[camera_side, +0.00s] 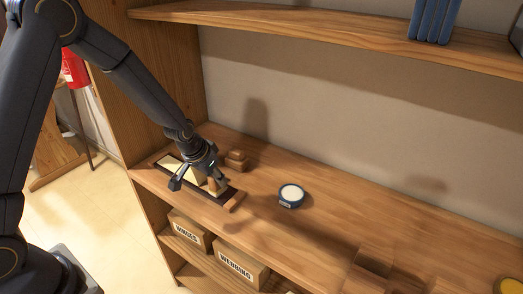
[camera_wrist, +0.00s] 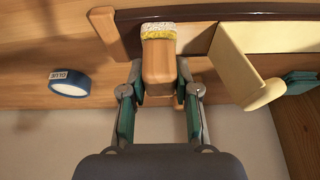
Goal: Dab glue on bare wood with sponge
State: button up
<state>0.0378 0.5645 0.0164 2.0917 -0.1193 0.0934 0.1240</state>
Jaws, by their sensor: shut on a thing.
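My gripper (camera_wrist: 160,85) is shut on the wooden handle (camera_wrist: 158,62) of the sponge tool. Its white and yellow sponge (camera_wrist: 158,31) points away from me in the wrist view, beside the dark-framed key bed. In the side view my gripper (camera_side: 206,180) is low over this dark frame (camera_side: 222,201). A cream L-shaped piece (camera_wrist: 240,65) stands close to the right of the sponge. Bare wood (camera_wrist: 198,38) shows between them; whether the sponge touches it I cannot tell. The blue glue pot (camera_wrist: 69,82) with a white top stands apart; it also shows in the side view (camera_side: 291,195).
A small wooden block (camera_side: 237,160) stands behind my gripper. A wooden piece (camera_wrist: 103,22) sits at the frame's end. Labelled boxes (camera_side: 240,266) are on the lower shelf. The back wall is close behind. The shelf (camera_side: 340,225) right of the glue pot is largely clear.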

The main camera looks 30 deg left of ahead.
jog(key=shift+d, duration=0.55)
jog(key=shift+a, duration=1.55)
jog(key=shift+d, duration=1.65)
jog(key=shift+w+a, duration=0.15)
jog(key=shift+w, duration=0.75)
jog(key=shift+s+a, duration=0.1)
jog(key=shift+a, duration=1.65)
jog(key=shift+d, duration=1.8)
jog(key=shift+r, duration=4.05)
jog(key=shift+s, duration=0.1)
